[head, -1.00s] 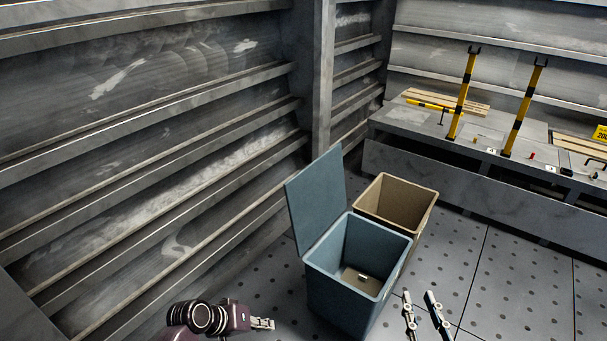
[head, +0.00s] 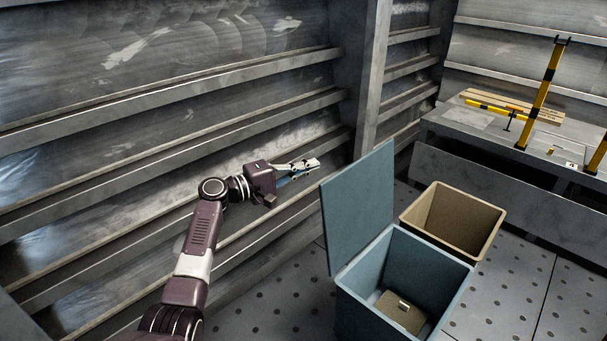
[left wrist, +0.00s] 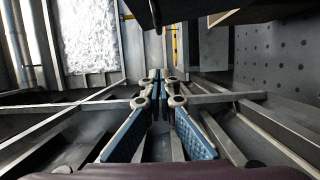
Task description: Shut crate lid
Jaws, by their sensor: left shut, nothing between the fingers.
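The blue-grey crate (head: 356,300) stands on the floor at the lower right of the head view. Its lid (head: 358,208) is open and stands up, leaning slightly back, on the crate's left side. A small brown box-like item (head: 402,312) with a light piece on top lies inside. My left gripper (head: 312,165) is shut and empty, just left of the lid's upper part and apparently apart from it. Its fingers also show in the left wrist view (left wrist: 158,82), closed together at the tips. My right gripper is in neither view now.
A tan open bin (head: 452,222) stands right behind the crate. A ribbed metal wall (head: 150,120) runs along the left, close to my left arm. A grey bench (head: 500,170) with yellow-black posts (head: 543,95) is at the back right. Perforated floor (head: 500,300) is clear at right.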

